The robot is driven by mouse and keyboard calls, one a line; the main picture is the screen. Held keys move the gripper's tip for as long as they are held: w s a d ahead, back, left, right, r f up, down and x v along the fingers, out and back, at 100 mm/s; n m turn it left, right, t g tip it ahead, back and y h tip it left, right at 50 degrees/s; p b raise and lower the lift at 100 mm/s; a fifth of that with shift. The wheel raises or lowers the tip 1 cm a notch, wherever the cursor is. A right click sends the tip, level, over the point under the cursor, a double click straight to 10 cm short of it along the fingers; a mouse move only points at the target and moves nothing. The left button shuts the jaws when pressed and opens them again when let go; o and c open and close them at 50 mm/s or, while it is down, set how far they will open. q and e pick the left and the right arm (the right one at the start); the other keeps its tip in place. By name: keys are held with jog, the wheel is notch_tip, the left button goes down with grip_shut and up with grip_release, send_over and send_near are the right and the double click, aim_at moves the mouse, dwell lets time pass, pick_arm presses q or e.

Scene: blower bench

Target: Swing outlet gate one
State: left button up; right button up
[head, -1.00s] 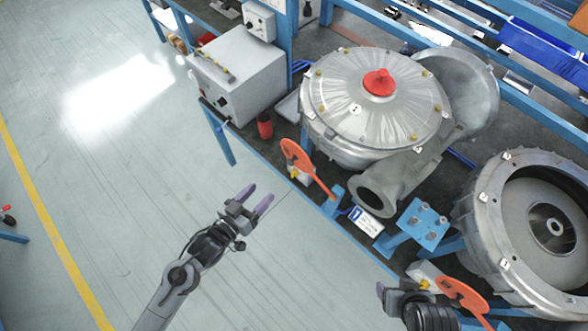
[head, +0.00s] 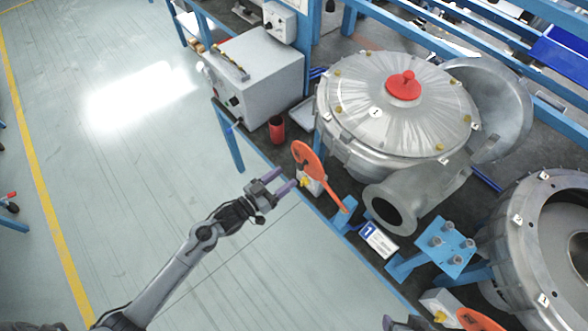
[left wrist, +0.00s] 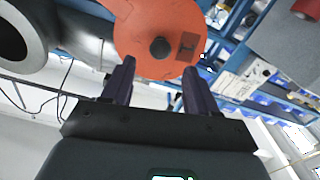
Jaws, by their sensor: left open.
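Outlet gate one is an orange paddle-shaped plate (head: 308,161) standing tilted at the bench edge, in front of the round outlet (head: 391,208) of the blower (head: 397,105) marked 1. The outlet mouth is uncovered. My left gripper (head: 284,183) is open and empty, just left of the gate's wide end, over the floor side of the bench edge. My right gripper barely shows at the bottom edge (head: 392,323).
A blue number 1 plate (head: 378,239) and a blue bolted bracket (head: 444,247) stand near the outlet. A second orange gate (head: 478,320) and open blower housing (head: 535,240) are at right. A red cylinder (head: 277,129) and grey box (head: 258,75) stand at left.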

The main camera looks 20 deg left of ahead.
aim_at(298, 167)
pick_arm(q)
jog(key=shift+x, duration=2.5)
grip_shut()
